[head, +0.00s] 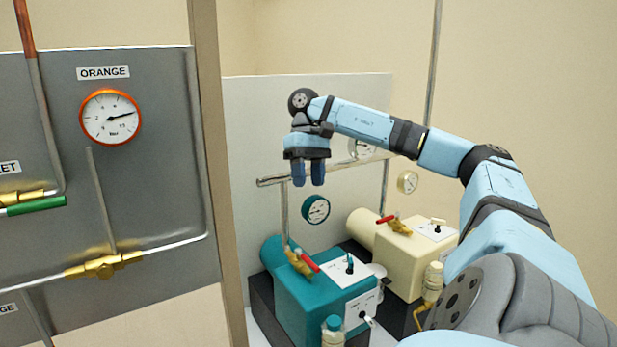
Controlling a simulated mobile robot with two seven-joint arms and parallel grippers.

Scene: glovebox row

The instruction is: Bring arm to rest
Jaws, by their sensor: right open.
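My right arm (470,160) comes in from the lower right and reaches up and across to the left. Its gripper (309,183) hangs with the fingers pointing down, open and empty, in front of the pale back panel. In the picture the fingertips are just above the teal-rimmed gauge (316,209), and no contact shows. The teal pump unit (305,296) is lower down, below the gripper. My left gripper is not in view.
A grey panel (150,200) at left carries an orange-rimmed gauge (111,117) labelled ORANGE, pipes and brass valves (104,267). A brown post (212,150) stands beside it. A cream pump unit (408,262) stands right of the teal one.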

